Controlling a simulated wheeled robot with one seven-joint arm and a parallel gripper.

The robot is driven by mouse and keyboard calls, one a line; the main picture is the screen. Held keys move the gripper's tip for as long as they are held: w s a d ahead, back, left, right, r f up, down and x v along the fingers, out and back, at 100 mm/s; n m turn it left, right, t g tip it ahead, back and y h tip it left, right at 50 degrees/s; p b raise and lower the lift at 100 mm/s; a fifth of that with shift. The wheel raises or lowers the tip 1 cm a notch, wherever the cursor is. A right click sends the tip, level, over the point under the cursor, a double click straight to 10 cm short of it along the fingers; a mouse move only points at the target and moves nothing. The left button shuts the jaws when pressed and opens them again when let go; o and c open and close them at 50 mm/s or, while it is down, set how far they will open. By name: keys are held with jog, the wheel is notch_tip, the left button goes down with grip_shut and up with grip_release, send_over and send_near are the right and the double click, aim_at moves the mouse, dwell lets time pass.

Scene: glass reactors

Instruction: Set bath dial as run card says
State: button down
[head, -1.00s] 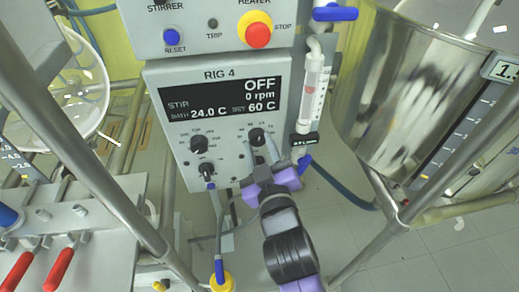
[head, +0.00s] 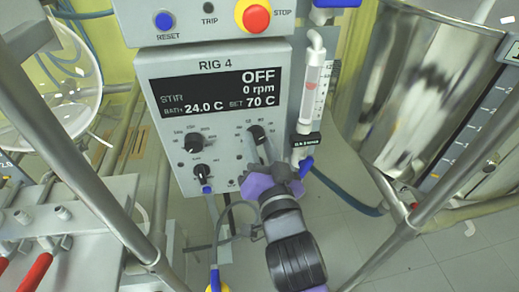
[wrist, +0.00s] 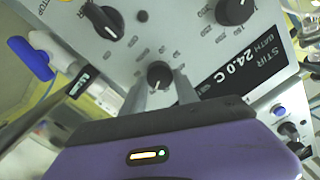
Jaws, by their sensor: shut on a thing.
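The bath dial (head: 257,131) is the black knob at the right of the RIG 4 panel, below the display. My gripper (head: 260,148) reaches up to it from below, its grey fingers shut on it. In the wrist view the fingers (wrist: 160,86) stand either side of a black knob (wrist: 160,72) with a white pointer mark. The display (head: 222,92) reads OFF, 0 rpm, BATH 24.0 C and SET 70 C. The dial's scale figures are too small to read surely. I see no run card.
A larger black stir knob (head: 193,142) and a smaller knob (head: 201,173) sit left of the dial. Above are a blue RESET button (head: 163,20) and a red STOP button (head: 257,18). A glass flow tube (head: 311,85) stands close right. Metal frame posts flank the panel.

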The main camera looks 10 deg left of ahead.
jog(key=m+b, duration=0.1)
jog(key=m, duration=0.2)
jog(key=m+b, duration=0.2)
jog(key=m, duration=0.1)
jog(key=shift+f+m, duration=0.2)
jog(key=shift+m, duration=0.1)
dwell(0.4)
jog(key=c, duration=0.9)
grip_release()
jog(key=shift+r, duration=0.1)
jog(key=shift+s, duration=0.1)
jog(key=shift+v, duration=3.85)
jog(key=shift+a, duration=0.1)
